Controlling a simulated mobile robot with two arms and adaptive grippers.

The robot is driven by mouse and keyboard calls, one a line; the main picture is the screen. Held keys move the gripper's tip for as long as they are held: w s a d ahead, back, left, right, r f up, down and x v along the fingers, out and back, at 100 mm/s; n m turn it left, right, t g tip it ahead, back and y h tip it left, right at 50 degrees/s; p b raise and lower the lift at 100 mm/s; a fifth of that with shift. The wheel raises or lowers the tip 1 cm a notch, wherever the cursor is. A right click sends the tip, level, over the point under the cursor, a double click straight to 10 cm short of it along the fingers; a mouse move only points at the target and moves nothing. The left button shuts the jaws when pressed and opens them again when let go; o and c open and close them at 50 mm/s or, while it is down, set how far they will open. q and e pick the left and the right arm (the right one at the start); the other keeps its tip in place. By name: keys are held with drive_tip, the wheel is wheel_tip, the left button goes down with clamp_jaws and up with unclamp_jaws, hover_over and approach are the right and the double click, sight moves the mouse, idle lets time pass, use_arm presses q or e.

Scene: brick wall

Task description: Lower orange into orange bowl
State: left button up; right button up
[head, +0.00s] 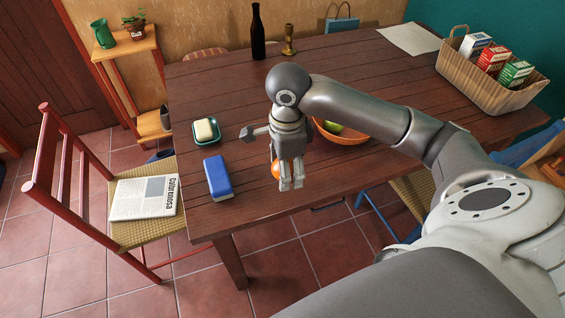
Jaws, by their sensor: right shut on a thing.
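The orange (276,172) shows partly between and behind the fingers of my right gripper (291,186). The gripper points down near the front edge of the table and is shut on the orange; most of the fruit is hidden. The orange bowl (350,136) stands on the table just right of the gripper, partly hidden by my right arm. A green fruit (333,127) lies in the bowl. I cannot tell how high the orange is above the table. My left gripper is not in view.
A blue box-shaped thing (218,177) and a small dish (206,138) with a pale block lie left of the gripper on the wooden table (370,70). A dark bottle (257,35) and candlestick (289,42) stand at the back. A basket (470,85) with cartons stands right.

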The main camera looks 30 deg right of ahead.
drive_tip(key=w+d+r+p, duration=0.2)
drive_tip(key=d+p, duration=0.2)
drive_tip(key=d, duration=0.2)
drive_tip(key=w+d+r+p, duration=0.2)
drive_tip(key=d+p, duration=0.3)
drive_tip(key=d, duration=0.2)
use_arm(q)
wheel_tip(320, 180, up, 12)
drive_tip(key=p, duration=0.2)
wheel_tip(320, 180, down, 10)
drive_tip(key=b, duration=1)
use_arm(e)
drive_tip(key=w+d+f, duration=0.2)
drive_tip(key=w+d, duration=0.2)
drive_tip(key=d, duration=0.7)
drive_tip(key=w+d+f, duration=0.3)
drive_tip(key=w+d, duration=0.1)
drive_tip(key=d, duration=0.8)
drive_tip(key=shift+w, duration=0.15)
drive_tip(key=shift+f, duration=0.15)
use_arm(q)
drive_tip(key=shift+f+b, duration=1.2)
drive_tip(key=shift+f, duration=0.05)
use_arm(e)
drive_tip(key=shift+f, duration=3.2)
